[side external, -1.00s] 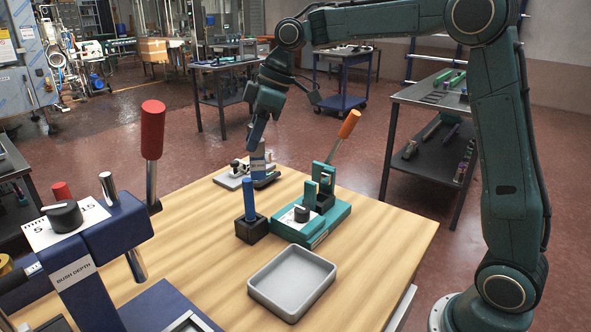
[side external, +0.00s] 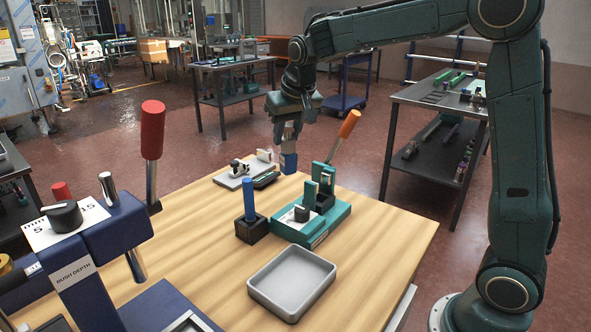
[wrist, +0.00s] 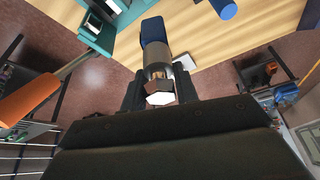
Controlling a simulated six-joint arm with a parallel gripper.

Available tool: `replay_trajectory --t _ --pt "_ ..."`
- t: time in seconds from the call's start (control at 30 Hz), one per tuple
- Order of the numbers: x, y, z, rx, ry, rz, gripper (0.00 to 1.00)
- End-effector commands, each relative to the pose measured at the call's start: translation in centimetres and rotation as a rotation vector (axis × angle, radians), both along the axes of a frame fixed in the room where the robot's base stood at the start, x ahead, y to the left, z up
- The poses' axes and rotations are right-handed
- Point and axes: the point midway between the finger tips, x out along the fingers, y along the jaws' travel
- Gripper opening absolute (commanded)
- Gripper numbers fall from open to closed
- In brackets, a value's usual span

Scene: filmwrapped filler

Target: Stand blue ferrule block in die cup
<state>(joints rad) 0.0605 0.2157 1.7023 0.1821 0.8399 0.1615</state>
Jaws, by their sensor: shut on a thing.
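My gripper (side external: 289,132) is shut on the blue ferrule block (side external: 288,163), whose blue end points down above the table's far edge. In the wrist view the block (wrist: 155,32) shows as a blue end, a grey sleeve and a hex-shaped piece between my fingers (wrist: 158,88). The teal hand press (side external: 310,222) with an orange lever stands right of and nearer than the held block, apart from it. A dark cup-like holder (side external: 324,201) sits on this press; I cannot tell for sure that it is the die cup, and its inside is hidden.
A blue peg (side external: 249,200) stands in a black block (side external: 252,230) left of the teal press. A grey tray (side external: 292,282) lies in front. The orange lever (side external: 343,134) rises close to the held block. A blue press (side external: 98,246) with a red lever fills the left.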

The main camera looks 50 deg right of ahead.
Motion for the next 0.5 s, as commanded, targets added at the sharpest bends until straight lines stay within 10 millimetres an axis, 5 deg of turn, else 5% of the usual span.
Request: replay_trajectory --t 0.5 --pt "-2.8 -4.8 -0.7 0.001 0.001 -0.77 0.0"
